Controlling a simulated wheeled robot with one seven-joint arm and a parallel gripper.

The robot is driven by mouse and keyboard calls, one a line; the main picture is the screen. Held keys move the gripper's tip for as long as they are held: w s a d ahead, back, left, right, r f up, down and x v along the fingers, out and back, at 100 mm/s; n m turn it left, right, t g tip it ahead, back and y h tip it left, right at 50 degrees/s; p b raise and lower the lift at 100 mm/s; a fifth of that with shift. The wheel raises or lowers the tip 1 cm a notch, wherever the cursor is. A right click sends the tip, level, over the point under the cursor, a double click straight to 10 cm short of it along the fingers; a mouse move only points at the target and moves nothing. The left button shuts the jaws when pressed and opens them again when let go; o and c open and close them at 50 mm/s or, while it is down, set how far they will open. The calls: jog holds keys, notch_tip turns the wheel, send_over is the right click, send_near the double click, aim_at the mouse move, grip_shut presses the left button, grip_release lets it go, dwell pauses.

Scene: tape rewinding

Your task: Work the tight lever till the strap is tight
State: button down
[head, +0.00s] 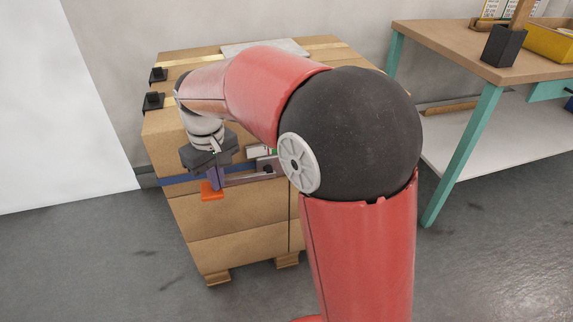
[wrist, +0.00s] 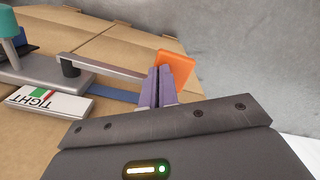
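The strapping tool (wrist: 38,72) sits on the cardboard box, with a white TIGHT label (wrist: 35,103) bearing a red and green patch beside it. The tight lever (wrist: 110,68) is a grey bar from a dark pivot, with an orange end (wrist: 176,65); this orange end also shows in the head view (head: 212,193). My gripper (wrist: 160,84) has purple fingers close together around the lever's outer end, just before the orange part. The exact contact is hidden between the fingers. The blue strap (wrist: 112,97) runs across the box under the lever; it shows in the head view (head: 175,181).
A teal knob (wrist: 9,24) stands on the tool. The stacked cardboard boxes (head: 235,242) rest on a wooden pallet (head: 217,277), with black corner pieces (head: 153,101) on top. A workbench (head: 440,45) stands at the right. Floor left of the boxes is clear.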

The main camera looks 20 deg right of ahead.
jog(key=shift+f+b, duration=1.05)
jog(key=shift+f, duration=0.85)
notch_tip(320, 180, up, 8)
jog(key=p, duration=0.7)
jog(key=shift+r, duration=1)
jog(key=shift+r, duration=2)
